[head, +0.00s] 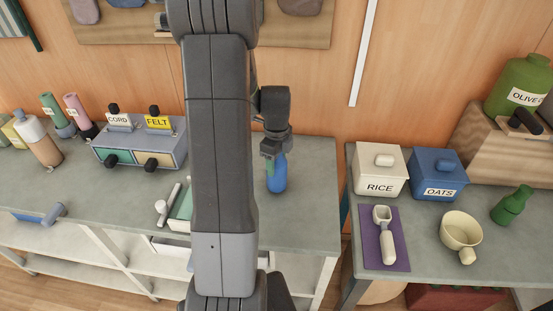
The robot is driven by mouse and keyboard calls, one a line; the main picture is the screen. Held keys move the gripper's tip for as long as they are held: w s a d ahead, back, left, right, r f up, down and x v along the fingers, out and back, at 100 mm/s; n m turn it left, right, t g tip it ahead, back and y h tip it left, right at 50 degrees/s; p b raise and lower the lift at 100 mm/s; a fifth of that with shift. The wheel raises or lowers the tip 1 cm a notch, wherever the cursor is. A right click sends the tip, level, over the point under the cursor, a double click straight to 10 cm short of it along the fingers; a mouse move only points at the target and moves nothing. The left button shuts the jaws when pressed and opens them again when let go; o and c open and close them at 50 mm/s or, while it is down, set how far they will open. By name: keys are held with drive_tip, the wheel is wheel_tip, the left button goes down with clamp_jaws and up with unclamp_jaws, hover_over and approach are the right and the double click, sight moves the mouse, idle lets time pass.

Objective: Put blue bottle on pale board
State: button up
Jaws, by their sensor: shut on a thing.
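The blue bottle (277,176) is upright over the right part of the left grey worktop (305,205). My gripper (273,149) is shut on its upper part from above. I cannot tell whether the bottle's base touches the worktop. I cannot pick out a pale board for certain on either worktop. My arm covers the middle of the left worktop and part of a green and white item (182,206) there.
A drawer box (140,143) with CORD and FELT labels and several bottles stand at left.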

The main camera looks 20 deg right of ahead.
drive_tip(key=shift+f+b, duration=0.45)
drive_tip(key=shift+f, duration=0.35)
idle(0.4)
drive_tip(key=o, duration=1.2)
drive_tip(key=shift+o, duration=0.2)
wheel_tip(320, 180, up, 14)
drive_tip(key=shift+f+b, duration=0.1)
drive_tip(key=shift+b, duration=0.25)
